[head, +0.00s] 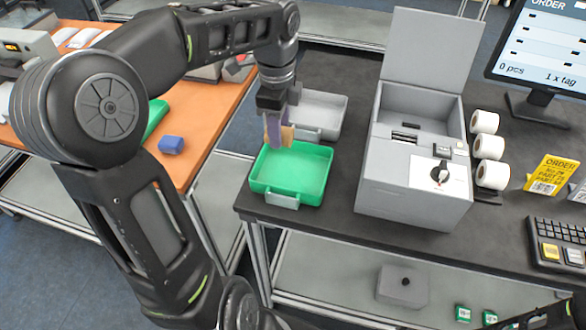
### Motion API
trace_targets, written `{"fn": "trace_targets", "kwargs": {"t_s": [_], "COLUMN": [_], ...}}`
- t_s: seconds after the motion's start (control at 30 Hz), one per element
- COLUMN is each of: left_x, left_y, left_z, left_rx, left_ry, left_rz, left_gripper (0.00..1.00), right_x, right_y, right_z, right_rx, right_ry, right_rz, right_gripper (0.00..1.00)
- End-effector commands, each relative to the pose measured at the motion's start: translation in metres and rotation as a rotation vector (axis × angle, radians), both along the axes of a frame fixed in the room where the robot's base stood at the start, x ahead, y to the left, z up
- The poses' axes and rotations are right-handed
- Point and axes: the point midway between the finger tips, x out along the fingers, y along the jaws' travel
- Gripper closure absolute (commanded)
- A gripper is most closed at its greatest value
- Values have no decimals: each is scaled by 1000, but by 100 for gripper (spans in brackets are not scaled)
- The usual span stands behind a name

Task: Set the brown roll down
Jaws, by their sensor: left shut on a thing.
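My left gripper (278,136) points down from the arm that comes in from the left. It is shut on the brown roll (287,136), of which only a small tan part shows between and beside the fingers. The roll is held over the back edge of the green tray (296,200), and I cannot tell whether it touches the tray. The green tray looks empty and sits at the left end of the dark table. My right gripper is not in view.
A grey tray (333,104) stands behind the green one. A grey box-shaped machine (412,185) with its lid up stands to the right, with white rolls (487,147) beside it. A yellow order card (551,174), keyboard (558,243) and monitor (545,50) are farther right. A blue block (171,145) lies on the orange table.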

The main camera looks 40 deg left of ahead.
Motion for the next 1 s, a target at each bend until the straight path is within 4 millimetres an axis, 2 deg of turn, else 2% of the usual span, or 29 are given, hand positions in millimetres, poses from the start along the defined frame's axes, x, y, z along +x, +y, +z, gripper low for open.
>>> {"fn": "trace_targets", "kwargs": {"t_s": [0.4,0.77,1.0], "left_x": [0,0,-1], "left_y": [0,0,0], "left_z": [-59,-64,-94], "left_rx": [0,-1,-1], "left_ry": [3,2,4], "left_rz": [-1,0,0], "left_gripper": [100,100,100], "right_x": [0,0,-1], "right_y": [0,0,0], "right_z": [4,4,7], "right_rx": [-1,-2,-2], "right_ry": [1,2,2], "right_rz": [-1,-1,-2], "right_gripper": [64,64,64]}}
